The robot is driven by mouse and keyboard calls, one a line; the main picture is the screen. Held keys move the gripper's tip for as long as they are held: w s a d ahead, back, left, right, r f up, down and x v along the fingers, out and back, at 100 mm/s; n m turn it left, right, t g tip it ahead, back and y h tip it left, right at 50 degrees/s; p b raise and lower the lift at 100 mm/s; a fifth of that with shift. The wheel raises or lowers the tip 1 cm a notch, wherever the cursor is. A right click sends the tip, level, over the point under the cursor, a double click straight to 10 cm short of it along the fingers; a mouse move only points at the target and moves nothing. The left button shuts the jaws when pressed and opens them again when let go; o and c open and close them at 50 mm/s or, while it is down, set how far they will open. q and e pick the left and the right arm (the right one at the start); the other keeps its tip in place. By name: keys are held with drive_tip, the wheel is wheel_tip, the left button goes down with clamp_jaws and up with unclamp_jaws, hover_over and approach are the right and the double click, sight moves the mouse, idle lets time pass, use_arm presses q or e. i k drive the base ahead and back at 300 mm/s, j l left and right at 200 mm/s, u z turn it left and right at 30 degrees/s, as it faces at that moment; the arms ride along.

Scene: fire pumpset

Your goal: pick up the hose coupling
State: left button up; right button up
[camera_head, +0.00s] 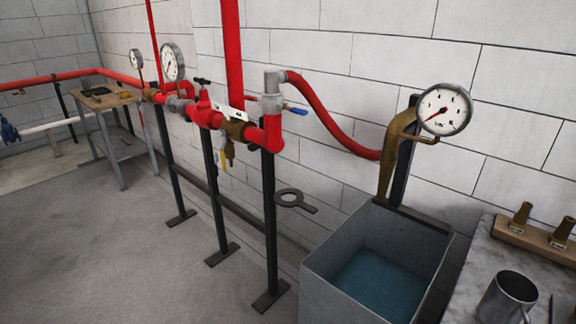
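No part clearly stands out as a loose hose coupling. A grey fitting (273,84) joins the upper end of the red hose (335,125) to the red pipework. The hose's lower end meets a brass nozzle piece (394,150) beside a black post. Two small brass fittings, a left one (521,215) and a right one (562,231), stand upright on a labelled wooden rack (530,240) at the right; I cannot tell whether either is the coupling. Neither of my grippers is in view.
A grey open tank (330,248) with water stands below the nozzle. A metal mug (507,298) is on the counter (478,262). A wooden table (103,101) stands far left. The left floor is clear.

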sight(272, 78)
drive_tip(key=i+j, duration=0.2)
drive_tip(key=i+j+z, duration=0.1)
drive_tip(key=j, duration=0.35)
drive_tip(key=i+j+z, duration=0.1)
drive_tip(key=i+j, duration=0.35)
drive_tip(key=j, duration=0.2)
